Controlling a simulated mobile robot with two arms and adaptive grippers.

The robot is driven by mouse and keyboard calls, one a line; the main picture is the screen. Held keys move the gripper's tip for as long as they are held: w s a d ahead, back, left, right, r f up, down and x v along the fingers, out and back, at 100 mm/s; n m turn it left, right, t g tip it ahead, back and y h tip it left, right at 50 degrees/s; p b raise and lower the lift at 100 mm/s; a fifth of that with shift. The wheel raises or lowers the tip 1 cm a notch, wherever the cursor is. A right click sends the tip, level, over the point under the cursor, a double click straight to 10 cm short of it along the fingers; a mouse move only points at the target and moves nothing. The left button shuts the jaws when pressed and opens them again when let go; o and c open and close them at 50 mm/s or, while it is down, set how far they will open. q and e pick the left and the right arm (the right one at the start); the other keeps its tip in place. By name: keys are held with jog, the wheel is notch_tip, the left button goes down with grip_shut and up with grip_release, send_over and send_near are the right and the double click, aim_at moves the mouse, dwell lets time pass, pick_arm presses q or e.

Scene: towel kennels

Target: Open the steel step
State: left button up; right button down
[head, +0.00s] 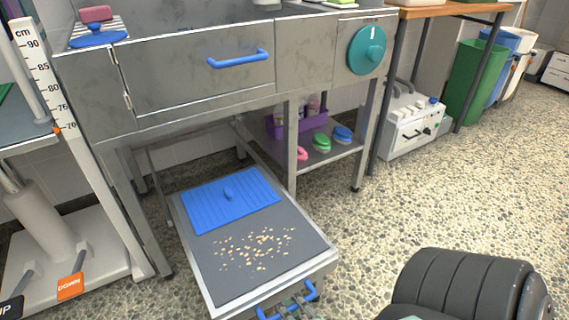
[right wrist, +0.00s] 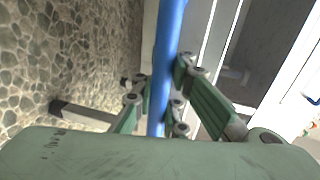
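The steel step (head: 213,286) is a low grey tray-like platform extending forward from under the steel tub unit (head: 190,75). Its dark top carries a blue ribbed mat (head: 215,210) and scattered tan bits (head: 254,247). A blue bar handle (head: 309,291) is on its front edge, at the bottom of the head view. My right gripper (head: 292,309) is at that handle, partly cut off by the frame. In the right wrist view, the green fingers (right wrist: 162,92) are closed around the blue handle bar (right wrist: 170,30), one on each side. My left gripper is not in view.
A shelf (head: 325,153) with a purple caddy and brushes is under the tub. A white machine (head: 408,125) and green bin (head: 470,85) stand at right. Pebbled floor (head: 420,205) is clear right of the step.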

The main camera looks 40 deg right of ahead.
jog(key=shift+w+r, duration=0.1)
jog(key=shift+r, duration=0.25)
jog(key=c, duration=2.2)
grip_release()
jog(key=o, duration=0.5)
jog(key=shift+f, duration=0.15)
jog(key=shift+c, duration=0.2)
